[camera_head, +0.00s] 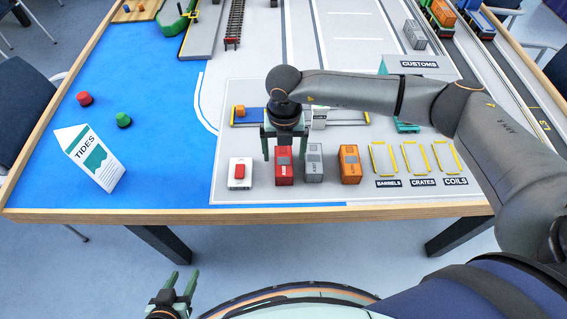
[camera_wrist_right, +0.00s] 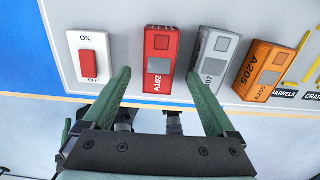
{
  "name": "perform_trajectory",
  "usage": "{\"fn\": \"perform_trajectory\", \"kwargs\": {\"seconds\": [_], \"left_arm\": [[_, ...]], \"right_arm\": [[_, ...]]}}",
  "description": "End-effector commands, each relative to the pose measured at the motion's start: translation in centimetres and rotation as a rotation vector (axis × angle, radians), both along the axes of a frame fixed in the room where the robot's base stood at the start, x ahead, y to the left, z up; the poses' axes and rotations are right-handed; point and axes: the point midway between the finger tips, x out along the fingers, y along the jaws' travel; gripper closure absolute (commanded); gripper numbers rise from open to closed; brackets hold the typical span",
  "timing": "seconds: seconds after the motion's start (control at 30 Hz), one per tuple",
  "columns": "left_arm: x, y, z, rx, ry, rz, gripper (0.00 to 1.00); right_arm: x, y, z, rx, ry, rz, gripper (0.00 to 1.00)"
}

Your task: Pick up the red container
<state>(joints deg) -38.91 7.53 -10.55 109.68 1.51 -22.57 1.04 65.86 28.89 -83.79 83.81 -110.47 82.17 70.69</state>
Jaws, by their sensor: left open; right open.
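The red container (camera_head: 283,175) stands on the light board near the table's front edge; in the right wrist view it is a red block (camera_wrist_right: 155,82) marked A102. My right gripper (camera_head: 284,146) is open and points down just above and behind it in the head view. In the right wrist view the green fingers (camera_wrist_right: 157,78) are spread to either side of the red container, the right finger close to the grey container (camera_wrist_right: 211,62). I cannot tell how high the fingertips are above the board. My left gripper (camera_head: 181,283) is open and empty, low in front of the table.
The grey container stands right of the red one, then an orange container (camera_head: 349,164). A white switch box (camera_head: 240,173) with a red ON/OFF rocker is to the left. Yellow-marked bays (camera_head: 415,158) lie right. A white TIDES sign (camera_head: 92,157) stands on the blue area.

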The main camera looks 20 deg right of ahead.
Motion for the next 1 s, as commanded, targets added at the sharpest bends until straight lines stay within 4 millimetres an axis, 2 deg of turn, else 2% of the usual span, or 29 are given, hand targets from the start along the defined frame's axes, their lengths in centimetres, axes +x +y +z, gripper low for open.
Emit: {"fn": "perform_trajectory", "kwargs": {"seconds": [0.17, 0.3, 0.57, 1.0], "left_arm": [[0.0, 0.0, 0.8, 0.000, 0.000, 0.000, 0.50], [0.0, 0.0, 0.7, 0.000, -0.001, 0.000, 0.50], [0.0, 0.0, 0.7, 0.000, -0.001, 0.000, 0.50], [0.0, 0.0, 0.6, 0.000, -0.001, 0.000, 0.50]], "right_arm": [[-0.8, 0.4, -2.6, -0.001, 0.004, 0.002, 0.09], [-0.7, 0.3, -4.3, -0.001, 0.003, -0.001, 0.09], [-0.7, 0.3, -4.6, -0.001, 0.001, 0.001, 0.09], [-0.6, 0.3, -4.6, 0.000, 0.002, 0.000, 0.56]]}}
